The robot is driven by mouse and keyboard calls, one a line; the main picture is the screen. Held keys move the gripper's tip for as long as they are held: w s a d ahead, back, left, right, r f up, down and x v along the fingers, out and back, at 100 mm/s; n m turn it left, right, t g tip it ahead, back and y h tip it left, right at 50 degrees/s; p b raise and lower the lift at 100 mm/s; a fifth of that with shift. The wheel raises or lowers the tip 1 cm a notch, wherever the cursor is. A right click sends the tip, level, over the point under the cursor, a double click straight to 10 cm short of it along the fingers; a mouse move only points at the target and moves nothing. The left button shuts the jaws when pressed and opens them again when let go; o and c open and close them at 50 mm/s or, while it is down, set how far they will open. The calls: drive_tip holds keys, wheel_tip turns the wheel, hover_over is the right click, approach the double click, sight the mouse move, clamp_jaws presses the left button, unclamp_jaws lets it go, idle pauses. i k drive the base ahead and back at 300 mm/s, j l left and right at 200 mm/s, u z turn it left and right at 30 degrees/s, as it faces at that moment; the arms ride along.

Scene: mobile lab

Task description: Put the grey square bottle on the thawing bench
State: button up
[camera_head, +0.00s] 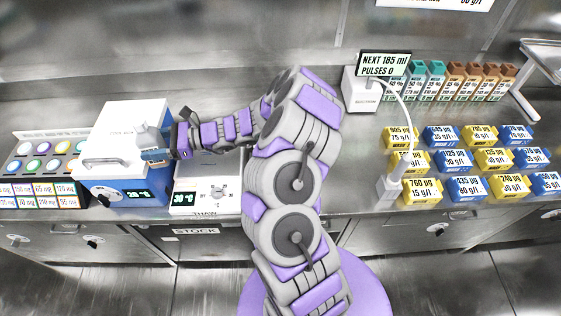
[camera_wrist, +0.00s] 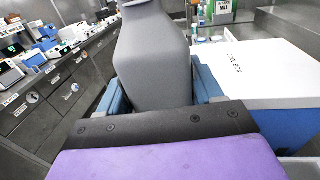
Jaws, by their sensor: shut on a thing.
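My gripper (camera_head: 156,154) is shut on the grey square bottle (camera_head: 147,135), held up over the right side of the white and blue cool box. In the wrist view the bottle (camera_wrist: 152,65) fills the space between the blue fingers, its lower part hidden by the gripper. The thawing bench (camera_head: 196,197) is a white unit with a "30 °C" display and a "THAW" label below it, directly right of the cool box. My arm passes over its back and right part and hides some of it. I see no bottle on its visible part.
The cool box (camera_head: 110,146) also shows in the wrist view (camera_wrist: 255,68). A rack of coloured caps (camera_head: 40,165) stands at its left. A dispenser (camera_head: 362,90), a row of capped bottles (camera_head: 455,80) and yellow and blue labelled boxes (camera_head: 465,160) are to the right.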

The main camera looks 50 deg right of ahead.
sight(335, 187)
drive_tip(key=z, duration=1.55)
drive_tip(key=j+z, duration=0.25)
drive_tip(key=j, duration=0.3)
drive_tip(key=k+j+z, duration=0.2)
drive_tip(key=j, duration=0.3)
drive_tip(key=j+z, duration=0.25)
drive_tip(key=j, duration=0.25)
drive_tip(key=k+j, duration=0.1)
drive_tip(key=j, duration=0.45)
